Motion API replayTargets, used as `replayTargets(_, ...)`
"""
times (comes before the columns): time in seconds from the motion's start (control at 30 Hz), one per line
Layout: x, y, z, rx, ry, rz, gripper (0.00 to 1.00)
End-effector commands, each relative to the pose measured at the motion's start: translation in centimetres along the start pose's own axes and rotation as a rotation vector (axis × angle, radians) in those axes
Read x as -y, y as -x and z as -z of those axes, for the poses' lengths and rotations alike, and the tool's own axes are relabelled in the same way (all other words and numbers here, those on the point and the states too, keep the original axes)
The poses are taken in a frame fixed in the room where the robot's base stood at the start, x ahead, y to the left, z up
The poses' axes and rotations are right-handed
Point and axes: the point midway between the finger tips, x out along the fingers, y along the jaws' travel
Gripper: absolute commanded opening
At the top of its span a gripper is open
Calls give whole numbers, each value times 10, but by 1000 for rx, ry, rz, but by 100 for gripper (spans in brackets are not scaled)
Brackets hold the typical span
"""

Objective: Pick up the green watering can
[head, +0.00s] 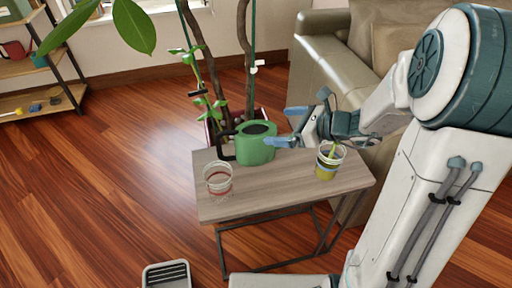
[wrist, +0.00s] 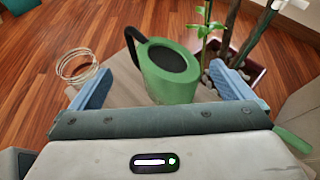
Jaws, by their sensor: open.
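The green watering can (head: 256,149) stands upright on the small wooden table (head: 285,188), near its back edge, with its dark handle on the left. In the wrist view the watering can (wrist: 172,80) sits ahead of and between my two blue fingers. My gripper (head: 285,127) is open, at the right side of the can in the head view. My gripper also shows in the wrist view (wrist: 165,92), with the fingers wide apart and nothing clearly held. I cannot tell whether a finger touches the can.
A glass with green contents (head: 329,160) stands to the right, under my arm. A potted plant (wrist: 238,62) is behind the table. A sofa (head: 322,60) stands behind right. Open floor lies left.

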Motion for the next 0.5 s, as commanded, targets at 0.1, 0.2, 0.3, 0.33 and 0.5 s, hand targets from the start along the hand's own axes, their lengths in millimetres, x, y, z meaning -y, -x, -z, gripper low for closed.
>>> replayTargets(0.1, 8, -5, 11, 21, -53, 26, 100)
replayTargets(0.2, 9, -12, 25, 25, -65, 30, 100)
replayTargets(0.3, 8, -20, 45, 24, -64, 29, 100)
replayTargets(0.33, 7, -23, 51, 23, -65, 29, 100)
replayTargets(0.5, 6, -35, 78, 23, -61, 29, 100)
